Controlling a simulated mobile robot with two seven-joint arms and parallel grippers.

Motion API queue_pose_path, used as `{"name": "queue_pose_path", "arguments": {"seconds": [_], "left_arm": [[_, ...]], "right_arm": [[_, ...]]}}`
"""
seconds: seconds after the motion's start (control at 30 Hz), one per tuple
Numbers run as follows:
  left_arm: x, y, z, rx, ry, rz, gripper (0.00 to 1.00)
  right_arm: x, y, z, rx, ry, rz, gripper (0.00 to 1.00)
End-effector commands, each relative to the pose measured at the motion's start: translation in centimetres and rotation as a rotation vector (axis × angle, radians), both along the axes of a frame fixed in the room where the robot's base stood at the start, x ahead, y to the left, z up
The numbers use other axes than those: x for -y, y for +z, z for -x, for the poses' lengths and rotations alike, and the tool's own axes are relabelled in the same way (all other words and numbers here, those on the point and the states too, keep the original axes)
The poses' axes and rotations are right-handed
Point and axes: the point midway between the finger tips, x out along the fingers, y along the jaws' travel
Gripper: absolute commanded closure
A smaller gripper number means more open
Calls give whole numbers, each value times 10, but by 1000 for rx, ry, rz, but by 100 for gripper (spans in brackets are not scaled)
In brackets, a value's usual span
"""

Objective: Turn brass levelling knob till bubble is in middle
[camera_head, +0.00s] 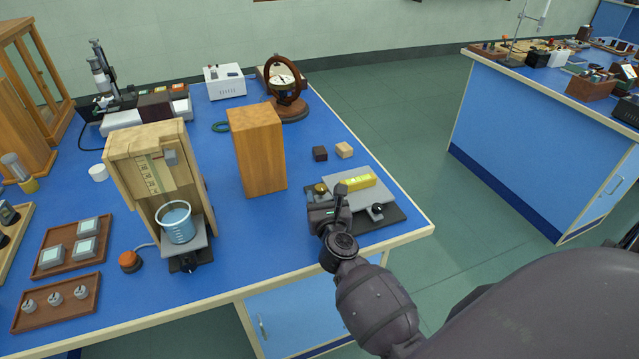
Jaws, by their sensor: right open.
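The levelling stand has a grey plate (372,196) on a dark base, near the right front corner of the blue bench. A yellow bubble level (357,183) lies on the plate; its bubble is too small to make out. The brass knob (321,188) shows at the left edge of the plate, just beyond my right gripper. My right gripper (331,200) is open, close to the knob; I cannot tell whether it touches it. A black knob (378,210) is at the plate's front right. My left gripper is not in view.
A tall wooden block (257,150) stands left of the levelling stand. A wooden stand with a blue beaker (177,224) is further left. Two small blocks, dark (320,153) and light (344,150), lie behind the stand. The bench edge runs close in front and right.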

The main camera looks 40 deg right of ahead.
Motion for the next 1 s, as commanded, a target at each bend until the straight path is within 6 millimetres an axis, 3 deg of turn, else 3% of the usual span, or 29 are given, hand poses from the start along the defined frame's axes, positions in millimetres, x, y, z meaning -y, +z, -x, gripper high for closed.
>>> {"name": "queue_pose_path", "arguments": {"seconds": [0.1, 0.33, 0.77, 1.0], "left_arm": [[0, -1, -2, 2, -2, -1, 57], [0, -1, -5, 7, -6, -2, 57], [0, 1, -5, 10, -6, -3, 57], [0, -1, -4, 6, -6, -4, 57]], "right_arm": [[8, 0, -19, 0, 1, 3, 41], [19, -1, -43, -1, 1, 2, 41], [23, 0, -50, -1, 0, 2, 41], [23, 0, -50, -1, 0, 2, 76]]}}
